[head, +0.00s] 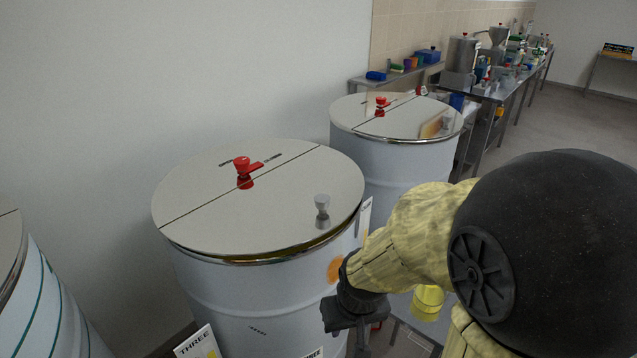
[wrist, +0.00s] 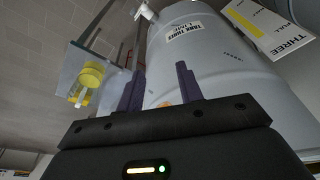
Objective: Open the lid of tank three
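Tank three (head: 255,300) is the large pale drum in the middle of the head view, with a card reading THREE (head: 195,342) by its base. Its round grey lid (head: 225,215) lies on top, with a dark seam across it. A red knob with a short lever (head: 244,172) stands on the seam, and a grey knob (head: 322,212) stands near the lid's front right edge. My gripper (head: 352,318) is low beside the tank's right side, below lid height. In the wrist view my gripper (wrist: 160,88) has its fingers apart and empty, with the tank wall (wrist: 215,75) beyond.
A similar lidded tank (head: 385,155) stands behind to the right, and another (head: 40,300) is partly visible at left. A yellow container (head: 428,300) is right of my gripper. Cluttered steel benches (head: 490,90) line the wall. Open floor (head: 570,120) lies at right.

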